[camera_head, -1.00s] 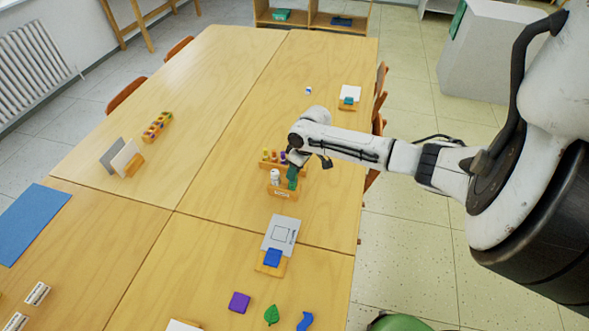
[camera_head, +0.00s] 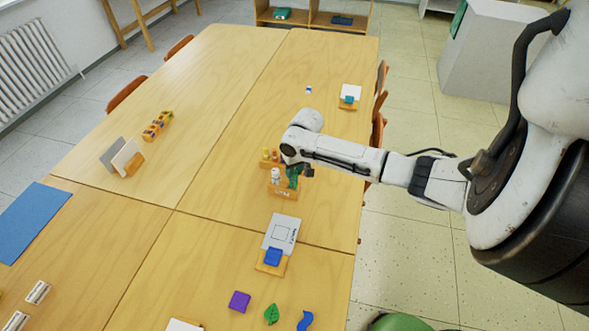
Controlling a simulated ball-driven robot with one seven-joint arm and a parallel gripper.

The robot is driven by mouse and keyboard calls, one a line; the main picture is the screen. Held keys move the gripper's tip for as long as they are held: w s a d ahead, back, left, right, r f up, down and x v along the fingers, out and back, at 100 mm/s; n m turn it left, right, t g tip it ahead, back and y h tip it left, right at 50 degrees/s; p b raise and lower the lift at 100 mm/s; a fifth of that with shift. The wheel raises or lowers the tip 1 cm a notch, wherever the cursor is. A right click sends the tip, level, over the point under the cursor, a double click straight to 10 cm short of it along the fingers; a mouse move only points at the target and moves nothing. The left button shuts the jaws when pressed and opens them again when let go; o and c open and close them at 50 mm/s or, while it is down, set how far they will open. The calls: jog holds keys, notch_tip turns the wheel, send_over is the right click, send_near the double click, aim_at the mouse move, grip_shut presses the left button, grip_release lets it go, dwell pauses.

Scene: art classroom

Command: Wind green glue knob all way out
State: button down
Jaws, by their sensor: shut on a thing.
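A green glue stick (camera_head: 292,178) stands upright in a small wooden holder (camera_head: 283,193) with a label on its front. A white glue stick (camera_head: 275,175) stands beside it on the left. My gripper (camera_head: 296,168) comes down over the green glue stick from above and is shut at it. The fingers and the knob are small and partly hidden by my wrist, so how far the knob is wound cannot be seen.
A wooden rack (camera_head: 266,160) with coloured items stands just behind the holder. A card stand with a blue block (camera_head: 273,257) is in front. A purple block (camera_head: 239,302) and a green leaf shape (camera_head: 271,314) lie nearer.

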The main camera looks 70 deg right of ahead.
jog(key=shift+s+a+f, duration=0.1)
jog(key=shift+f, duration=0.05)
jog(key=c, duration=0.9)
grip_release()
jog(key=shift+o, duration=0.2)
notch_tip(320, 180, up, 11)
jog(key=s, duration=0.1)
jog(key=shift+s+a+b, duration=0.2)
jog(key=shift+s+b, duration=0.15)
jog(key=shift+b, duration=0.1)
jog(key=shift+f, duration=0.1)
